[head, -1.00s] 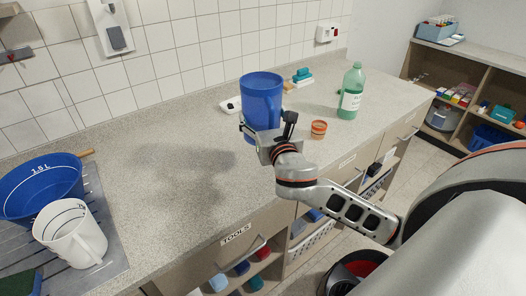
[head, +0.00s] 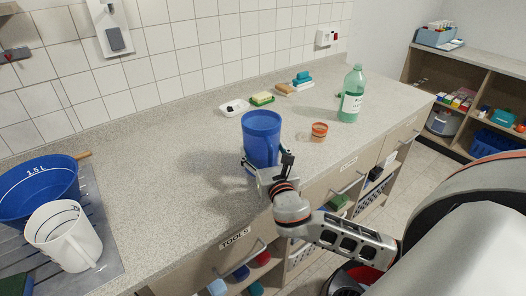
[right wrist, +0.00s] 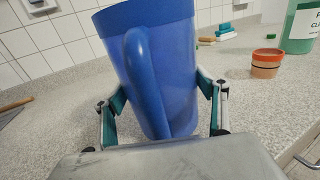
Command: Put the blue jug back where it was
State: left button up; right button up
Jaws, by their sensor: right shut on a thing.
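The blue jug (head: 261,135) is upright over the middle of the counter (head: 170,195) in the head view. My right gripper (head: 266,174) is shut around its lower part. In the right wrist view the jug (right wrist: 172,62) fills the middle, its handle facing the camera, with a finger on either side. The jug's base is hidden by my gripper, so I cannot tell whether it touches the counter. My left gripper is not in view.
A blue basin (head: 38,190) and a white jug (head: 66,236) stand on the drainer at left. An orange cup (head: 319,131) and green bottle (head: 352,95) stand right of the blue jug. Behind are a white dish (head: 235,107) and sponges (head: 262,99). Counter left of the jug is clear.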

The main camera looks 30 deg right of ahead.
jog(key=shift+r, duration=0.15)
jog(key=o, duration=2.1)
jog(key=shift+f, duration=0.25)
jog(key=shift+r, duration=0.15)
jog(key=v, duration=1.2)
jog(key=shift+b, duration=0.35)
